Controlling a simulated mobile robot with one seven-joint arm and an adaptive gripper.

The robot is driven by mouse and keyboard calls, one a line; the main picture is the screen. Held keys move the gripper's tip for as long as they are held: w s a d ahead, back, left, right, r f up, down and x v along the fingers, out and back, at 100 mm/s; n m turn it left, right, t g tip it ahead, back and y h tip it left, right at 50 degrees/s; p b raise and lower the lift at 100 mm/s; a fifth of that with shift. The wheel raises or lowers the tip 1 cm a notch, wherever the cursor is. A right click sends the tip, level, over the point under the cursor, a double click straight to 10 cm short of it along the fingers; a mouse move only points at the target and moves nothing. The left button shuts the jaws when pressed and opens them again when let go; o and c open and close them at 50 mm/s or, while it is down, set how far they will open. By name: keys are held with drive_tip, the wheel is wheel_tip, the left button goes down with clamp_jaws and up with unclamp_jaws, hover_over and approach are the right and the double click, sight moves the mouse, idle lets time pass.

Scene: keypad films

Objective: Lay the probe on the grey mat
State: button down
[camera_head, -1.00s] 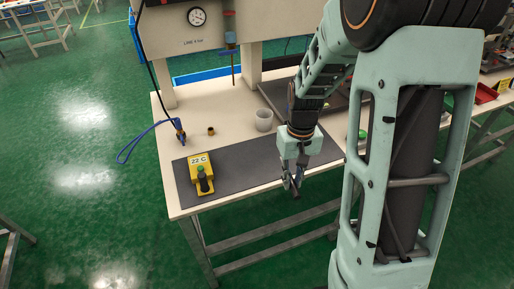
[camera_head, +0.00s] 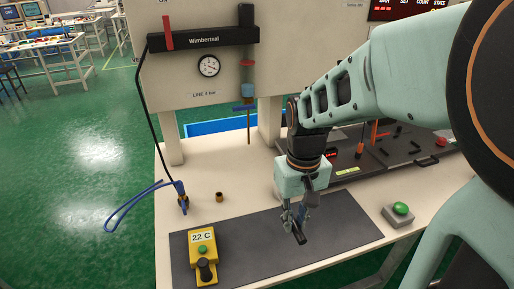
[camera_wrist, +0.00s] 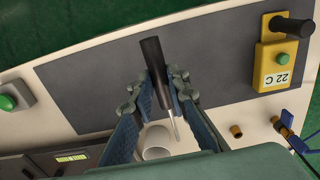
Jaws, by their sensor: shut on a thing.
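My gripper (camera_head: 298,215) is shut on the probe (camera_wrist: 154,62), which has a thick black handle and a thin pale metal tip. In the wrist view the probe lies tilted between the fingers (camera_wrist: 158,100). The handle end points away over the grey mat (camera_wrist: 90,80), and the tip is near the white cup (camera_wrist: 156,143). In the head view the probe's dark end (camera_head: 299,236) shows below the fingers, over the right part of the grey mat (camera_head: 245,235). I cannot tell whether it touches the mat. The cup is hidden in the head view.
A yellow box marked 22 C (camera_head: 203,250) stands on the mat's left part. A brass piece (camera_head: 219,197) and a blue-corded tool (camera_head: 183,202) are behind it. A green button (camera_head: 400,209) is at right. The mat's middle is clear.

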hover_over(260, 250)
drive_tip(key=f, duration=0.6)
drive_tip(key=shift+d+f+b, duration=0.25)
drive_tip(key=shift+d+b, duration=0.05)
drive_tip(key=f, duration=0.3)
drive_tip(key=shift+a+f, duration=0.1)
drive_tip(key=shift+a, duration=0.3)
drive_tip(key=shift+f, duration=0.35)
drive_tip(key=shift+f+b, duration=0.1)
drive_tip(key=shift+b, duration=0.2)
drive_tip(key=shift+f, duration=0.15)
drive_tip(key=c, duration=1.9)
unclamp_jaws()
wheel_tip(260, 250, up, 13)
drive_tip(key=shift+f+p, duration=0.2)
drive_tip(key=shift+p, duration=0.6)
